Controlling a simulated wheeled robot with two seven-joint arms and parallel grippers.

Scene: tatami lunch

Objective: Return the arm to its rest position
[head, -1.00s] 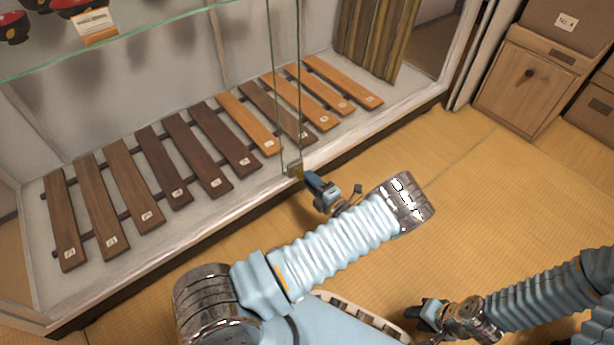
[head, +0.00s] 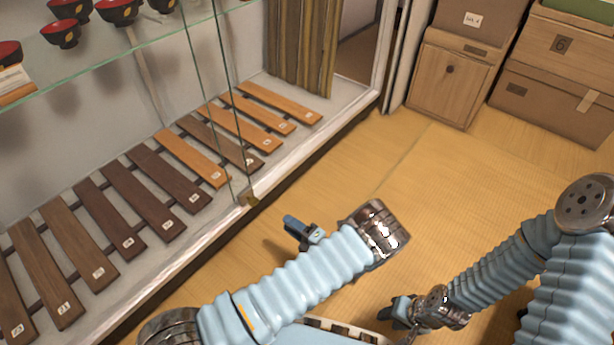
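My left arm (head: 300,278) crosses the lower middle of the head view, bent at the chrome joint. My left gripper (head: 292,226) shows beyond the arm, over the tatami and apart from the display case. Its fingers are seen from above and overlap, so its opening cannot be made out. My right gripper (head: 394,313) is low in the view, left of its bent arm (head: 490,275). It is small and dark, and its fingers cannot be told apart. I see nothing held in either gripper.
A glass display case (head: 232,195) with wooden slats and a curtain runs along the left. Red and black bowls (head: 118,12) stand on its glass shelf (head: 125,45). A wooden cabinet (head: 450,80) and boxes (head: 555,100) stand at the back right. The tatami floor (head: 450,165) between is clear.

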